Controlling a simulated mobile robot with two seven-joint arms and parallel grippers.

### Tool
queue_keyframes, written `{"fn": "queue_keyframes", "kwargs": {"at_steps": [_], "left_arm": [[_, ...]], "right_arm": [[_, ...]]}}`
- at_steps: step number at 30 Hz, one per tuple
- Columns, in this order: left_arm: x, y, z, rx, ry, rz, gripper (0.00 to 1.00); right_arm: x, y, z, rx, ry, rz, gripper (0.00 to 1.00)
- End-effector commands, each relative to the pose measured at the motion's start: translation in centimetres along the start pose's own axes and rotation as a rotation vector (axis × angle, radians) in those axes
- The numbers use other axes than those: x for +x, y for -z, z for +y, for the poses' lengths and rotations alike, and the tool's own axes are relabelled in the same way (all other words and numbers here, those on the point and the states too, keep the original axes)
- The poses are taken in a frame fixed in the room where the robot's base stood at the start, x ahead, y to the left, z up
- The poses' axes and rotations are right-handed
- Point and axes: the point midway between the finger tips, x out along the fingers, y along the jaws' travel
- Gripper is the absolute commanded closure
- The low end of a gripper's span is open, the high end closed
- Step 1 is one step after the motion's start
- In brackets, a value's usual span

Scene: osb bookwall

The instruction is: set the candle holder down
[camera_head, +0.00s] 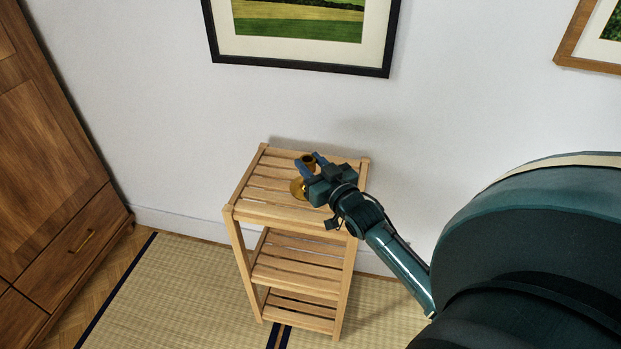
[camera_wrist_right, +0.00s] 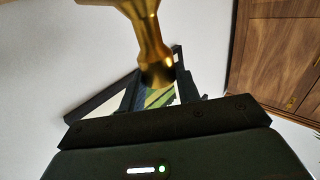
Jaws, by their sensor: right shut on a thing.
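The candle holder (camera_head: 297,188) is brass-coloured with a wide base and a narrow stem. In the head view it is upright over the slatted top of the wooden shelf stand (camera_head: 257,212). My right gripper (camera_head: 307,162) is shut on it near its upper end. The gripper and arm hide part of it. I cannot tell whether its base touches the slats. In the right wrist view the candle holder (camera_wrist_right: 150,40) stands out between the fingers of the right gripper (camera_wrist_right: 157,84). My left gripper is not in view.
The stand has lower slatted shelves (camera_head: 290,272), which look empty. A white wall with a black-framed picture (camera_head: 300,62) rises behind it. A wooden cabinet (camera_head: 60,170) stands at the left. The top's slats left of the candle holder are clear.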

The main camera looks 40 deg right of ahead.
Motion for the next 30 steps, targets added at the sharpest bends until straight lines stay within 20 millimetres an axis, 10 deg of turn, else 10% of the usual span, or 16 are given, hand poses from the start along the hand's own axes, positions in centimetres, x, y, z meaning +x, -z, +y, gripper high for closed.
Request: {"fn": "queue_keyframes", "kwargs": {"at_steps": [19, 20, 30], "left_arm": [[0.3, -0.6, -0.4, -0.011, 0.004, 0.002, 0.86], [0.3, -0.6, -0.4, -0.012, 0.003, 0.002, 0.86], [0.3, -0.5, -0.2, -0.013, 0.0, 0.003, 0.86]], "right_arm": [[0.0, -3.7, -0.1, 0.0, 0.002, 0.006, 1.0], [0.0, -3.9, -0.1, 0.0, 0.001, 0.001, 0.67], [0.0, -3.8, -0.1, 0.0, 0.001, 0.0, 0.46]]}}
